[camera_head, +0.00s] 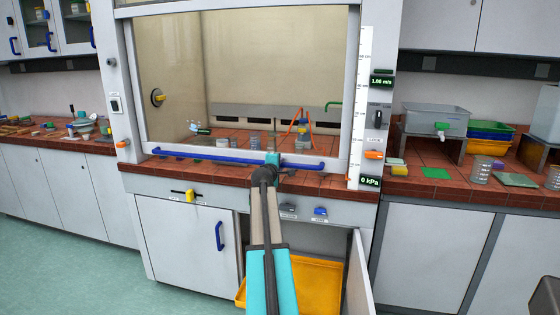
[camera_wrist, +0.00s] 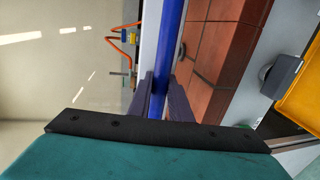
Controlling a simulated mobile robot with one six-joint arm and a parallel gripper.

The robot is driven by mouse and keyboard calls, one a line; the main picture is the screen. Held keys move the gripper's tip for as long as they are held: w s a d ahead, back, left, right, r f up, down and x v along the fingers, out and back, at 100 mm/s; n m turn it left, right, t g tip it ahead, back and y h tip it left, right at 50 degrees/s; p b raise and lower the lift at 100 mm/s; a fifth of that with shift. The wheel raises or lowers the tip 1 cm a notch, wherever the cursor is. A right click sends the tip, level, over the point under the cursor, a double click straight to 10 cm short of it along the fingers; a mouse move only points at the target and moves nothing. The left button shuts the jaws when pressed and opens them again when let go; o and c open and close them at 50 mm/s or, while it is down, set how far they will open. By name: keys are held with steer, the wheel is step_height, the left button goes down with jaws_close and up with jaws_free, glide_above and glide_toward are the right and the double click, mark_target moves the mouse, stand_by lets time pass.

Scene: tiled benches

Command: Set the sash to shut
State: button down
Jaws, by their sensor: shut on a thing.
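The fume hood sash (camera_head: 250,75) is a large clear pane in a pale frame. Its long blue handle bar (camera_head: 205,156) runs along the bottom edge, low and close above the red tiled bench surface. My gripper (camera_head: 272,162) is at the bar, right of its middle. In the wrist view the blue bar (camera_wrist: 168,60) runs between the two dark fingers of my gripper (camera_wrist: 163,98), which are shut on it. The part of the bar behind the gripper is hidden. I cannot tell how much gap is left under the sash.
Below the hood, a cabinet door (camera_head: 360,275) stands open beside a yellow tray (camera_head: 315,285). A readout (camera_head: 370,182) shows 0 kPa and another (camera_head: 382,80) shows 1.00 m/s. Glassware and an orange-legged stand (camera_head: 303,128) are behind the pane. A grey tub (camera_head: 435,118) stands right.

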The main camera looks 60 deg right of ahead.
steer(key=shift+f+b, duration=0.95)
steer(key=shift+f, duration=1.3)
steer(key=shift+s+a+f, duration=0.1)
steer(key=c, duration=1.7)
jaws_free()
steer(key=shift+o, duration=0.3)
steer(key=p, duration=1.7)
glide_toward(283, 102)
steer(key=x, duration=0.4)
steer(key=shift+d, duration=0.25)
steer(key=shift+a, duration=0.15)
